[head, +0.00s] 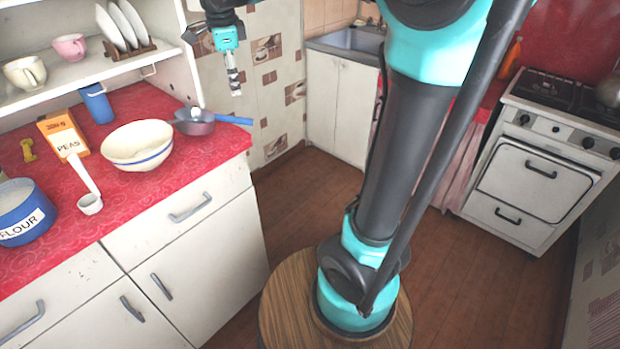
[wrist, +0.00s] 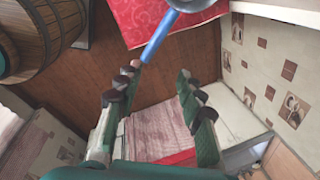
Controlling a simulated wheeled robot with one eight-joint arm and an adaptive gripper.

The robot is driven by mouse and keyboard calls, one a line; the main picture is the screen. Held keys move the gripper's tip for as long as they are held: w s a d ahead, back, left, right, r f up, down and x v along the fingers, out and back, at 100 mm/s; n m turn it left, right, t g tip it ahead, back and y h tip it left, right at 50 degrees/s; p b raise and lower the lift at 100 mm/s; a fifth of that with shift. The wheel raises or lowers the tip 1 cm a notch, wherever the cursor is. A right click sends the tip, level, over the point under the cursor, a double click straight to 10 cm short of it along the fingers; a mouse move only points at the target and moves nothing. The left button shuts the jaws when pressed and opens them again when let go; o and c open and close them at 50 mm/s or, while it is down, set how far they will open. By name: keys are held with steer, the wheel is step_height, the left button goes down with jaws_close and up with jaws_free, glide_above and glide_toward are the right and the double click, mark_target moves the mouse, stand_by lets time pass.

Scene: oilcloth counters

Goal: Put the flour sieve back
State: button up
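A grey round-bowled utensil with a blue handle (head: 236,120) sits at the right end of the red counter (head: 120,210), its handle jutting past the edge. It looks like the flour sieve, but I cannot make out mesh. In the wrist view its blue handle (wrist: 158,38) and part of its bowl are at the top, beyond the fingertips. A white long-handled scoop-like utensil (head: 88,192) lies by the peas box. My gripper (head: 234,82) is in the air above and right of the counter end, apart from the handle. In the wrist view my gripper (wrist: 157,86) is open and empty.
A cream bowl (head: 137,147), a peas box (head: 62,135), a blue cup (head: 97,104) and a flour tin (head: 22,214) crowd the counter. Small hooks (head: 149,70) hang under the shelf (head: 85,70). The patterned wall (head: 275,55) stands behind my gripper. A stove (head: 545,165) stands at right.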

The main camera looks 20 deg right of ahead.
steer(key=s+d+f+n, duration=0.5)
steer(key=s+d+f, duration=0.1)
steer(key=f, duration=0.3)
steer(key=s+d+f+n+t, duration=0.1)
steer(key=s+d+f+n, duration=0.4)
steer(key=f, duration=0.4)
steer(key=s+d+f+n, duration=0.6)
steer(key=s+f+n, duration=0.1)
steer(key=s+f, duration=0.1)
steer(key=shift+s+d+f+t, duration=0.2)
steer(key=shift+d+f+t, duration=0.2)
steer(key=shift+f, duration=0.3)
